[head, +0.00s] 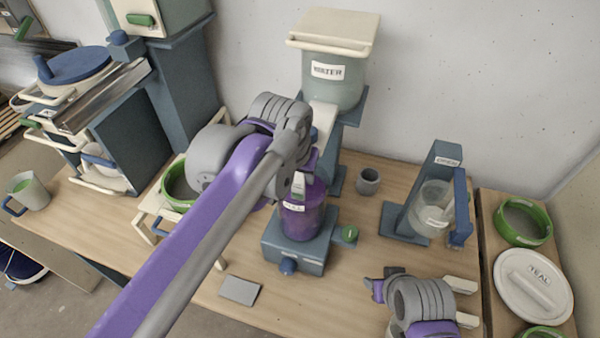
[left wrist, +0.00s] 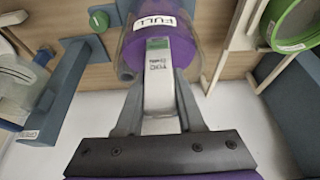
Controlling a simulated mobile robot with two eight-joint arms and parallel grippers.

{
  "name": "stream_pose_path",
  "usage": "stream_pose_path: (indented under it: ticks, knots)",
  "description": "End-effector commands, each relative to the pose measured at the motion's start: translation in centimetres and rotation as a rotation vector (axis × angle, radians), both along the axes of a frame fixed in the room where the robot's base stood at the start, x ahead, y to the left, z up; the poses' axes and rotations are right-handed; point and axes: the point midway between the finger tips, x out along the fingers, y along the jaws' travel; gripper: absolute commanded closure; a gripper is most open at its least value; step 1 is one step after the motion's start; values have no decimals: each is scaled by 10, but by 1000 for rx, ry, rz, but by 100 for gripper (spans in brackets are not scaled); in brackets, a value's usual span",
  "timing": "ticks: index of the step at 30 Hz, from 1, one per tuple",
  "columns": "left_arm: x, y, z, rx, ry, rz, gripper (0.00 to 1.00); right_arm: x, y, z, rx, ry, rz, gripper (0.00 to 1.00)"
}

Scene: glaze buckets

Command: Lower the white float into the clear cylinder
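My left gripper (left wrist: 160,90) is shut on the white float (left wrist: 160,75), a slim white piece with a green band and small lettering. In the head view the float (head: 298,184) shows below my left wrist, at the top of a clear cylinder (head: 303,220) with purple contents and a FULL label. The cylinder (left wrist: 185,45) lies behind the float in the left wrist view. I cannot tell whether the float's end is inside it. Another clear vessel (head: 430,212) stands in a blue holder at the right.
A WATER tank (head: 332,72) stands behind the cylinder. A green bowl (head: 176,188) on a cream stand is left, partly behind my arm. A grey cup (head: 368,181) and a grey slab (head: 240,290) lie on the table. A TEAL lid (head: 528,292) is far right.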

Motion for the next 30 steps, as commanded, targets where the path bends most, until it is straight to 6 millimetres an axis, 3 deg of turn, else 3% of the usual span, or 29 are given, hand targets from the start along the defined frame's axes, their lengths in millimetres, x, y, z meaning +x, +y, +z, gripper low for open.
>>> stream_pose_path:
  ticks: [1, 6, 17, 30]
  knots:
    - [0, 0, 0, 0, 0, 0, 56, 0, 0, 0, 0, 0, 0, 50]
    - [0, 0, 0, 0, 0, 0, 28, 0, 0, 0, 0, 0, 0, 50]
    - [-2, 1, 5, 0, 0, 0, 28, 0, 0, 1, 0, 0, 0, 50]
    - [-31, 10, 79, 0, 0, -1, 28, 3, 0, 7, 0, -5, 0, 50]
